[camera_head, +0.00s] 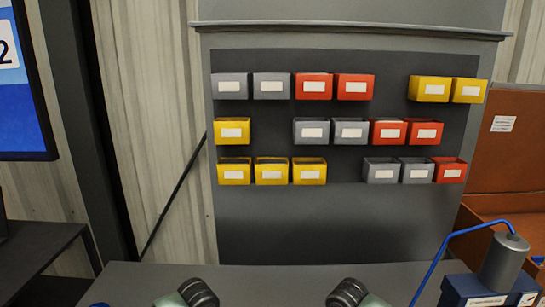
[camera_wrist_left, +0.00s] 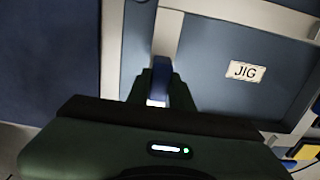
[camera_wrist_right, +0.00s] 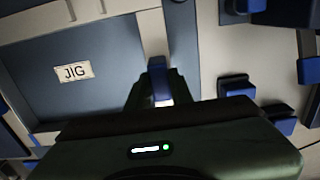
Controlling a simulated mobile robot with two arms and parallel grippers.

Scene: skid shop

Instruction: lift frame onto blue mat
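The frame (camera_wrist_left: 166,35) shows in the left wrist view as a pale beige bar with a blue grip piece, beside a grey-blue plate lettered JIG; the frame also shows in the right wrist view (camera_wrist_right: 153,32). My left gripper (camera_wrist_left: 160,82) has its fingers closely on both sides of one blue grip. My right gripper (camera_wrist_right: 158,80) has its fingers closely around the opposite one. A dark blue surface (camera_wrist_left: 50,60) lies left in the left wrist view; I cannot tell for certain that it is the blue mat. The head view shows only my wrists, not the grippers.
A grey bench top (camera_head: 270,277) stands before a panel of grey, red and yellow bins (camera_head: 314,85). A grey cylinder with a blue cable (camera_head: 502,260) stands on a blue box at right. Several blue-topped blocks (camera_wrist_right: 236,86) stand beside the frame in the right wrist view.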

